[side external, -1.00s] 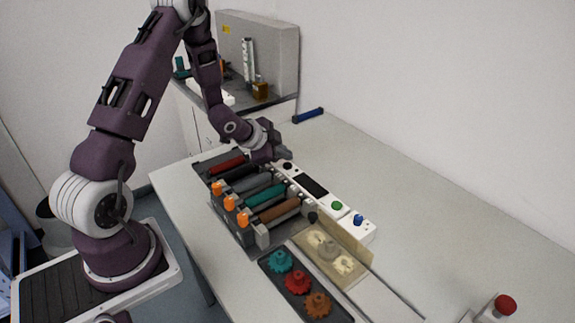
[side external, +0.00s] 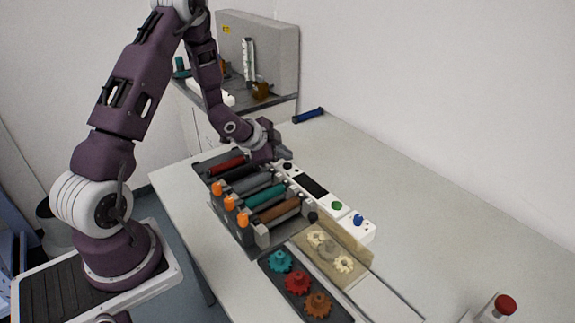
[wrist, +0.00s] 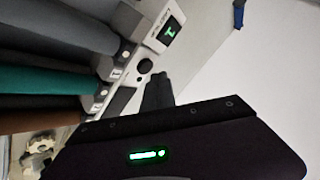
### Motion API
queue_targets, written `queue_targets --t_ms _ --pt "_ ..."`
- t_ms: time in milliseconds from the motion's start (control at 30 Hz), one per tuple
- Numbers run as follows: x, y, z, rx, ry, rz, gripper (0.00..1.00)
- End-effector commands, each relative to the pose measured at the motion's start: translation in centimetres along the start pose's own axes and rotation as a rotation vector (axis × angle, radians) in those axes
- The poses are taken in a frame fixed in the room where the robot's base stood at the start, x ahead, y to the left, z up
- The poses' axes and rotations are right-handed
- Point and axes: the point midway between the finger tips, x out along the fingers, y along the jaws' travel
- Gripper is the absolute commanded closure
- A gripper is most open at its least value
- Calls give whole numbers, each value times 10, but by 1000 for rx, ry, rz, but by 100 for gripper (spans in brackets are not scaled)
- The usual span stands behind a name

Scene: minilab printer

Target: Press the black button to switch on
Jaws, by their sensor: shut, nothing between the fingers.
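The black button (side external: 287,166) is a round knob near the far end of the white control panel (side external: 347,221). It also shows in the wrist view (wrist: 145,66), beside a small dial or hole and below a lit green display. My gripper (side external: 284,151) is over the far end of the panel, just above and behind the button in the side view. In the wrist view my gripper's dark fingers (wrist: 157,78) are together and empty, with their tips just right of the button. I cannot tell whether they touch the panel.
A rack of coloured rollers (side external: 262,196) with orange knobs stands beside the panel. A gear tray (side external: 266,262) is nearer. The table at right is mostly clear.

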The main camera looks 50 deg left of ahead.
Motion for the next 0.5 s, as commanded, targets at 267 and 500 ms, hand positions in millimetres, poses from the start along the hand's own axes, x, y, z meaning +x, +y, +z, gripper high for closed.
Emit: queue_targets --t_ms 267,500 --pt "1 1 1 0 0 0 100" --pt "6 5 4 1 0 1 100"
